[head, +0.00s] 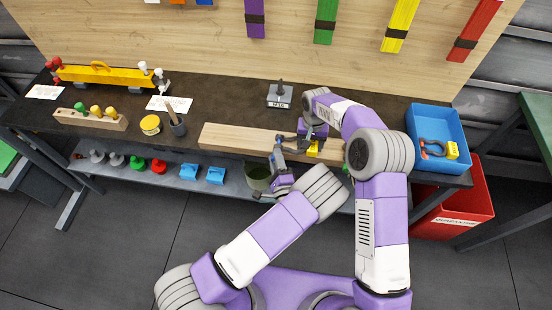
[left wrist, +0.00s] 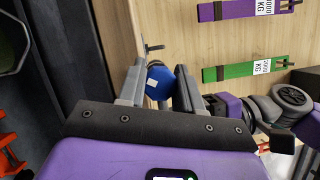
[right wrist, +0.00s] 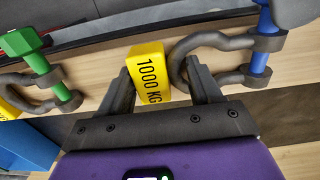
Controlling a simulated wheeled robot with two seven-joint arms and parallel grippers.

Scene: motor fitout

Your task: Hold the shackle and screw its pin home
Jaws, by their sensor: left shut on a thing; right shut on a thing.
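A dark grey shackle (right wrist: 190,62) with a blue pin (right wrist: 261,50) is at the wooden board on the bench. Its yellow 1000 KG tag (right wrist: 150,75) sits between the fingers of my right gripper (right wrist: 159,68), which is shut on it; the tag also shows in the head view (head: 313,149). My left gripper (left wrist: 160,76) is shut on the blue pin head (left wrist: 158,83), seen between its fingers in the left wrist view. In the head view the left gripper (head: 279,152) is just left of the right gripper (head: 314,140). How deep the pin's thread sits is hidden.
A second shackle with a green pin (right wrist: 38,62) lies close by on the board (head: 236,137). A blue tray (head: 459,119) at the right holds an orange shackle (head: 431,148). A dark block with a post (head: 280,96) stands behind. A pen cup (head: 176,126) stands left of the board.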

